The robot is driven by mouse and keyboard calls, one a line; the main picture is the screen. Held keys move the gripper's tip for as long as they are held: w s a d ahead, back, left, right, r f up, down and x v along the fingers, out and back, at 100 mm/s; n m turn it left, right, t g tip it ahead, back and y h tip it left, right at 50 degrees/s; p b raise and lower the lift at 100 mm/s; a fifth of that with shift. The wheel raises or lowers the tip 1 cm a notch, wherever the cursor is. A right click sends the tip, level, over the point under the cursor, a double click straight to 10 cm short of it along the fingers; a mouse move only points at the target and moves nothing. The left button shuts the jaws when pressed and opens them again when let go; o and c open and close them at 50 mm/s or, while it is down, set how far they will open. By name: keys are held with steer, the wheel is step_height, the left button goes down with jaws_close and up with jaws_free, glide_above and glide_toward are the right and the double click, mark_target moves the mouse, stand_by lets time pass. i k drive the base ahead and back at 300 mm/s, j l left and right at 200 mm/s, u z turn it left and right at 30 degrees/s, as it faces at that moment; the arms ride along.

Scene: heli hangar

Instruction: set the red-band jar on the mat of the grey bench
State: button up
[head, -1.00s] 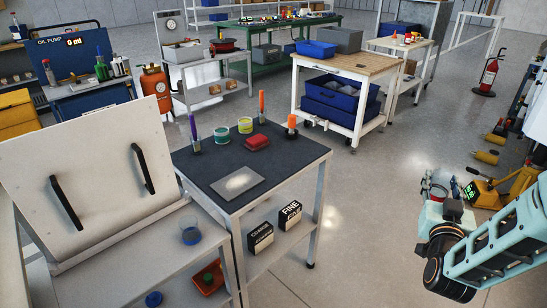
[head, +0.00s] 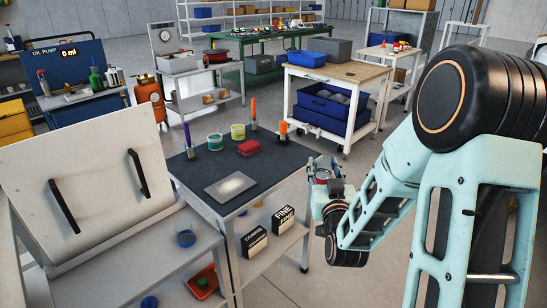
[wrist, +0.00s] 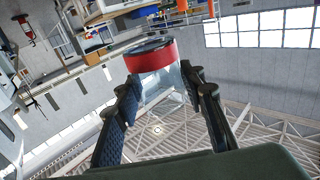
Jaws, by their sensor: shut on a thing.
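The red-band jar (wrist: 152,58) is clear glass with a wide red band, held between my gripper's two fingers (wrist: 165,98) in the wrist view. In the head view the jar (head: 322,175) is small and partly hidden by my gripper (head: 322,168), just right of the grey bench (head: 290,158). The bench has a dark top. A flat light-grey rectangle (head: 215,190) with a whitish patch lies near its front; I cannot tell whether this or the dark covering is the mat.
A white board with black handles (head: 90,180) stands at left. A wooden-topped cart (head: 345,75) is behind.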

mark_target(261, 162)
steer(key=i+j, duration=0.8)
steer(key=i+u, duration=0.05)
